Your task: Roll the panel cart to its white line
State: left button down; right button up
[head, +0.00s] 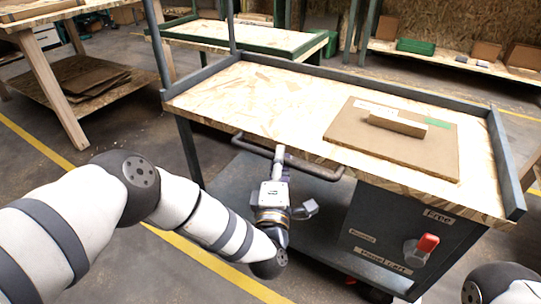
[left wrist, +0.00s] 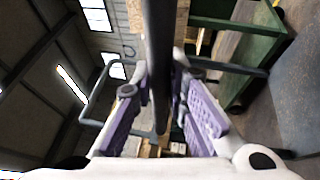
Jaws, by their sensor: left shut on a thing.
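The panel cart (head: 240,90) stands in the middle of the head view, with a chipboard top inside a dark raised rim. A dark bar handle (head: 325,174) runs along its near side. My left gripper (head: 279,160) is shut on this handle. In the left wrist view the bar (left wrist: 160,50) passes between the purple finger pads of my left gripper (left wrist: 160,95). The front panel (head: 375,225) carries a red-tipped lever (head: 428,243) beside a "Free" label. My right gripper is out of view. I see no white line in either view.
A brown panel (head: 350,135) with a block on it lies on the cart top. A green-framed table (head: 235,36) stands behind, and a wooden bench (head: 50,90) at left. A yellow floor line (head: 45,150) runs past the cart's left side. Open floor lies at left.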

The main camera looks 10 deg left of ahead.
pick_arm(q)
jog(key=shift+s+d, duration=0.25)
jog(key=shift+d, duration=0.35)
jog(key=shift+f, duration=0.1)
jog(key=c, duration=1.6)
grip_release()
jog(key=shift+d, duration=0.15)
jog(key=shift+o, duration=0.2)
jog(key=s+f, duration=0.2)
jog(key=s, duration=1)
jog(key=shift+d, duration=0.2)
jog(key=shift+w, duration=0.1)
